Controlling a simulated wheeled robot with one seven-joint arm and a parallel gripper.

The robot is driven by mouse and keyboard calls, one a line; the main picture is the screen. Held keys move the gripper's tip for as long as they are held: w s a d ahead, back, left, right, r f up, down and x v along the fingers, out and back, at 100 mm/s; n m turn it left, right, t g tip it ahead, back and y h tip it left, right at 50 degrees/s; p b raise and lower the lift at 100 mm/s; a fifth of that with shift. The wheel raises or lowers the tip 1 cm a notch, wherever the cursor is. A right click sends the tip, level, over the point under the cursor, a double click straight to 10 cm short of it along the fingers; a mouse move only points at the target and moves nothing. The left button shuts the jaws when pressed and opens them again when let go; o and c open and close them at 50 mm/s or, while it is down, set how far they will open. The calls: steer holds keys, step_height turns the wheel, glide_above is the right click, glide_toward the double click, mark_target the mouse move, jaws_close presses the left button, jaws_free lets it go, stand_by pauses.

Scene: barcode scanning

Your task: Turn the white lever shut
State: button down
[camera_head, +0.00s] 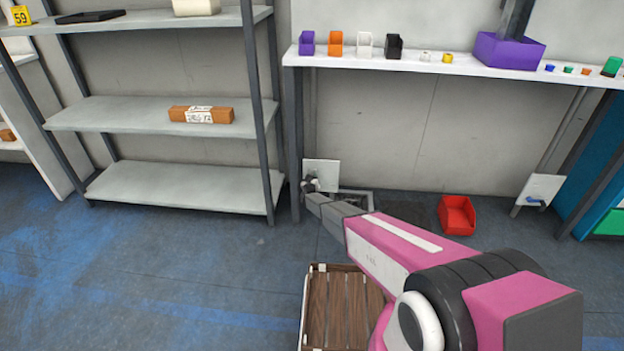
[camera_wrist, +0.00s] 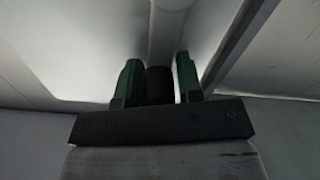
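A white wall plate (camera_head: 322,170) stands low on the wall below the left end of the shelf, with a small grey and pale fitting in front of it. My gripper (camera_head: 310,186) is at this fitting, at the far end of my outstretched arm. I cannot pick out the white lever clearly; the gripper hides part of this spot. In the wrist view my gripper (camera_wrist: 158,64) has its two green fingers apart. A dark rounded piece (camera_wrist: 160,86) shows between them, with narrow gaps on both sides. A pale pipe (camera_wrist: 172,22) runs up behind it.
A second white plate (camera_head: 540,189) with a blue handle is at the right. A red bin (camera_head: 457,214) and a wooden crate (camera_head: 308,318) are on the floor near my arm. The shelf post (camera_head: 294,140) stands close to the left of my gripper. The floor at left is clear.

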mark_target(325, 184)
steer(key=shift+d, duration=0.15)
steer(key=d+f+m, duration=0.1)
steer(key=m, duration=0.2)
steer(key=d+m, duration=0.2)
steer(key=m, duration=0.1)
steer(key=d+f+m, duration=0.1)
steer(key=d+m, duration=0.1)
steer(key=m, duration=0.1)
steer(key=shift+s+d+f, duration=0.2)
steer(key=shift+d+f, duration=0.05)
steer(key=shift+f, duration=0.05)
steer(key=m, duration=0.1)
steer(key=d+f+m, duration=0.1)
steer(key=m, duration=0.1)
steer(key=f+m, duration=0.1)
steer(key=shift+d+f+m, duration=0.2)
steer(key=shift+f+m, duration=0.05)
steer(key=shift+m, duration=0.15)
steer(key=f+m, duration=0.1)
steer(key=m, duration=0.1)
steer(key=shift+d+f+m, duration=0.2)
steer(key=shift+f+m, duration=0.15)
steer(key=shift+m, duration=0.05)
steer(key=shift+f+m, duration=0.4)
steer(key=shift+m, duration=0.3)
steer(key=shift+a+f, duration=0.1)
